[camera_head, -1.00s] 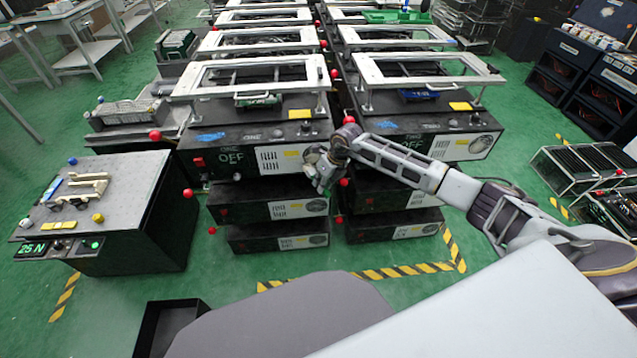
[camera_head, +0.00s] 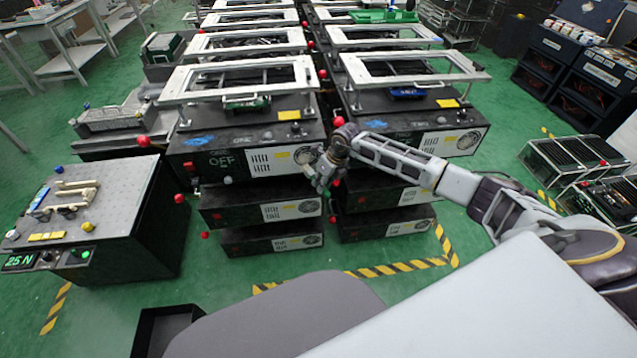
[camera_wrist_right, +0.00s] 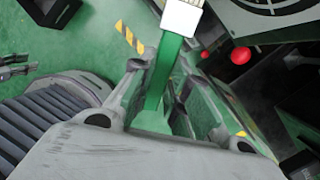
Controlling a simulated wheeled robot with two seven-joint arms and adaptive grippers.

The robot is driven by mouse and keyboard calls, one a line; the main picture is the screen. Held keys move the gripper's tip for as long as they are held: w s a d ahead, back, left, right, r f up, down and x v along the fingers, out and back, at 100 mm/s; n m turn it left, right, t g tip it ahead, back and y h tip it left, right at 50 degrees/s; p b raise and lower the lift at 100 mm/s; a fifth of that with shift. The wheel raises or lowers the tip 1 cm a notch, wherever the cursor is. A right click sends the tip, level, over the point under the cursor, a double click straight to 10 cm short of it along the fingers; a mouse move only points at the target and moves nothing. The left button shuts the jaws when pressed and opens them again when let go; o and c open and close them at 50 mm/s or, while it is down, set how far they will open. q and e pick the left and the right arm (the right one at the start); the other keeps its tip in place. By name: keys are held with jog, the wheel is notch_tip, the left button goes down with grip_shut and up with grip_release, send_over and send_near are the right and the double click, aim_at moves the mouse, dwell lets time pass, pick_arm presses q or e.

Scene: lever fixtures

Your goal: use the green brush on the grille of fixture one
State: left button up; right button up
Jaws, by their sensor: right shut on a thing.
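Fixture one (camera_head: 215,140) is the dark box marked ONE, with an OFF display on its front. Its front panel has a slotted vent (camera_head: 259,162) and, to the right, a round grille (camera_head: 307,153) partly hidden by my right gripper (camera_head: 321,178). In the right wrist view my right gripper (camera_wrist_right: 160,95) is shut on the green brush (camera_wrist_right: 165,65). Its green handle points up the picture to a white head (camera_wrist_right: 182,17), with pale bristles cut by the top edge. A round grille (camera_wrist_right: 265,3) shows at the top right, apart from the brush.
Fixture two (camera_head: 385,135), marked TWO, stands right of fixture one. Red ball knobs (camera_head: 338,121) stick out between the fixtures; another (camera_wrist_right: 240,56) shows near the brush. A dark cabinet (camera_head: 125,190) with a 25 N display stands left. Green floor lies in front.

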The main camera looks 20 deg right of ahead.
jog(key=shift+s+d, duration=0.15)
jog(key=shift+d, duration=0.8)
jog(key=shift+r, duration=0.1)
jog(key=shift+d, duration=0.15)
jog(key=d, duration=0.1)
jog(key=s+d, duration=0.1)
jog(key=d, duration=0.1)
jog(key=shift+p, duration=0.3)
jog(key=shift+a, duration=0.1)
jog(key=shift+s+r+p, duration=0.1)
jog(key=shift+r+p, duration=0.5)
jog(key=shift+r, duration=0.1)
